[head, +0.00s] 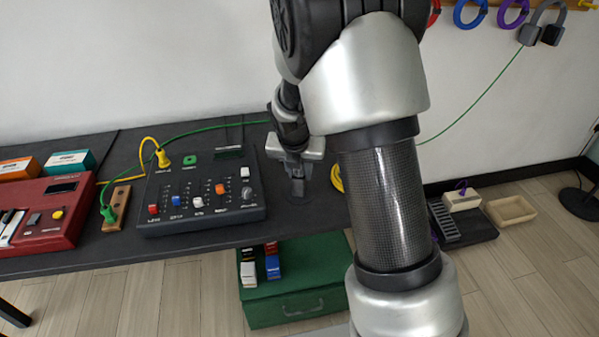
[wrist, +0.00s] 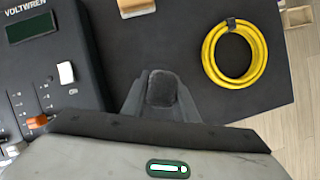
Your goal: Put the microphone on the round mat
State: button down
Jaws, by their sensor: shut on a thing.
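My gripper (head: 296,180) is over the dark table, just right of the grey mixer, and points down. In the wrist view my gripper (wrist: 161,100) is shut on a dark grey, rounded thing, which I take to be the microphone (wrist: 162,87). Only its top end shows between the fingers; the rest is hidden. I cannot tell whether its lower end touches the table.
The mixer (head: 201,192) stands close on the left, with green and yellow cables. A coiled yellow cable (wrist: 208,60) lies to the right, near the edge of the table (wrist: 285,85). A red keyboard (head: 40,215) is at far left. A green case (head: 300,300) is on the floor.

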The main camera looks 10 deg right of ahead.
jog(key=shift+f, duration=0.1)
jog(key=c, duration=1.4)
grip_release()
